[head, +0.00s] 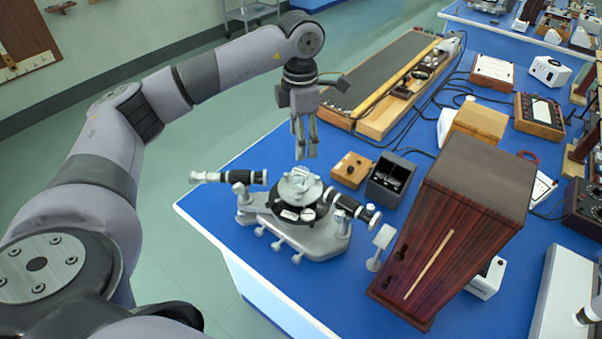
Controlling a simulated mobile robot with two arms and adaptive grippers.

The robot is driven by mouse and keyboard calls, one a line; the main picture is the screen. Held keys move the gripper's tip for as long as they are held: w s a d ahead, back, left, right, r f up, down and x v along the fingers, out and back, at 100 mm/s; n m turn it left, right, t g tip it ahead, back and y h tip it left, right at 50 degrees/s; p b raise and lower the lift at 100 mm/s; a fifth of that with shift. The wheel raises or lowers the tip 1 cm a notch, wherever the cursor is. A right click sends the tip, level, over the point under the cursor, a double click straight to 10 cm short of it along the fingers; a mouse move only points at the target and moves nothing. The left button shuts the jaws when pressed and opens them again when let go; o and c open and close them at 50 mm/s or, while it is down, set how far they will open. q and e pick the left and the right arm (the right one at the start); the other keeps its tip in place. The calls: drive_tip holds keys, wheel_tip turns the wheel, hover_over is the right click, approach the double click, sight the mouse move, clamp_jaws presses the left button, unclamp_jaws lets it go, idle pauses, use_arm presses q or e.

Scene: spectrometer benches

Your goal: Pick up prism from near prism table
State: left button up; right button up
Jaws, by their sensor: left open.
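The spectrometer (292,218) stands near the left corner of the blue bench, with a telescope tube on each side. Its round prism table (300,188) is at the centre. A small clear block, which looks like the prism (299,173), sits on top of the prism table. My left gripper (305,150) points down with its fingers apart, a little above the prism and empty. The fingertips look clear of the prism, though the exact gap is hard to judge. My right gripper is not in view.
A tall dark wooden box (455,230) stands right of the spectrometer. A small wooden box (351,170) and a black open box (391,180) sit behind it. A long wooden apparatus (395,85) lies farther back. The bench's left edge is close to the spectrometer.

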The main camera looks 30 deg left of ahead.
sight(300, 172)
use_arm(q)
wheel_tip(300, 172, down, 4)
drive_tip(key=shift+r+p, duration=0.15)
drive_tip(key=shift+p, duration=0.35)
wheel_tip(300, 172, down, 3)
drive_tip(key=shift+w+f+p, duration=0.1)
drive_tip(key=shift+p, duration=0.5)
wheel_tip(300, 172, down, 4)
drive_tip(key=shift+a+f+p, duration=0.1)
drive_tip(key=shift+f+p, duration=0.05)
drive_tip(key=shift+p, duration=1)
drive_tip(key=shift+f, duration=0.2)
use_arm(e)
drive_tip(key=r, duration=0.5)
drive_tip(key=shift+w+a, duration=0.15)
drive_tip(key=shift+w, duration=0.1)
use_arm(q)
drive_tip(key=shift+c, duration=0.5)
drive_tip(key=c, duration=1.2)
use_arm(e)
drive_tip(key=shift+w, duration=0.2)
